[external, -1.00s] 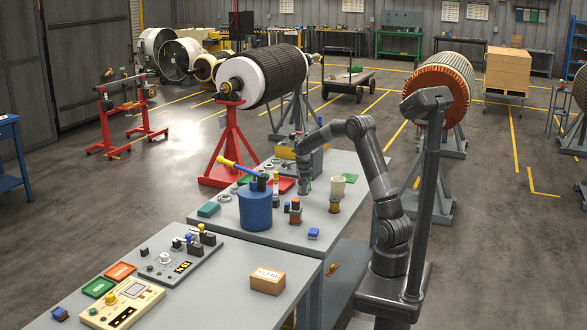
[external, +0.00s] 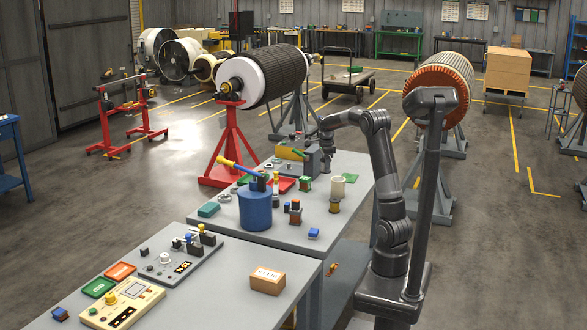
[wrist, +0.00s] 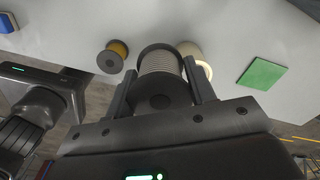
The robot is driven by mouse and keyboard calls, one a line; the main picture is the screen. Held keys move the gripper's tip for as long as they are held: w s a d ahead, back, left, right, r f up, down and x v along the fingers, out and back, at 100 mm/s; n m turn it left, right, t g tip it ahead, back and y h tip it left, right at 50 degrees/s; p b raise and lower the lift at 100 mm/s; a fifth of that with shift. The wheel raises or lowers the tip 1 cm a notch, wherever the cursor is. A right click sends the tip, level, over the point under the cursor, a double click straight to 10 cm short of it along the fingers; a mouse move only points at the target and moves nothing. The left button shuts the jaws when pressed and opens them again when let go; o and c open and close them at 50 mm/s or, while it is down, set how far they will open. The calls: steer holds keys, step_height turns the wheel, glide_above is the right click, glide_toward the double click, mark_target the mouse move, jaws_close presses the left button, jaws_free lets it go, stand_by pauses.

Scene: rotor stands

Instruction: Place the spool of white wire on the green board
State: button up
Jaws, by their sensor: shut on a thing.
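My gripper (wrist: 160,85) is shut on the spool of white wire (wrist: 160,68), which has dark flanges and pale windings between the two fingers. In the external view my gripper (external: 327,168) is above the far part of the grey bench; the spool is too small and dark there to make out clearly. The green board (wrist: 262,74) is a flat, bare square lying on the bench, right of the held spool in the wrist view. It also shows in the external view (external: 350,178), behind the cream roll and to the right of my gripper.
A cream roll (external: 337,187) and a copper-coloured spool (external: 334,206) stand near the board. A green-and-red item (external: 305,184) stands to their left. A blue can (external: 256,208) with a yellow handle is further left.

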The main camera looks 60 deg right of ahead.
steer(key=s+d+n, duration=0.1)
steer(key=s+d, duration=0.4)
steer(key=d, duration=0.5)
steer(key=s+d+r, duration=0.1)
steer(key=s+d, duration=0.5)
steer(key=d, duration=0.3)
steer(key=s+d+n, duration=0.1)
steer(key=s+d, duration=0.4)
steer(key=d, duration=0.5)
glide_above(352, 180)
steer(key=f, duration=1.1)
steer(key=shift+s+a+f, duration=0.25)
steer(key=shift+s+f, duration=0.05)
steer(key=shift+s, duration=0.05)
steer(key=shift+w+f, duration=0.3)
steer(key=shift+f, duration=1.85)
steer(key=o, duration=1.1)
steer(key=shift+f, duration=0.15)
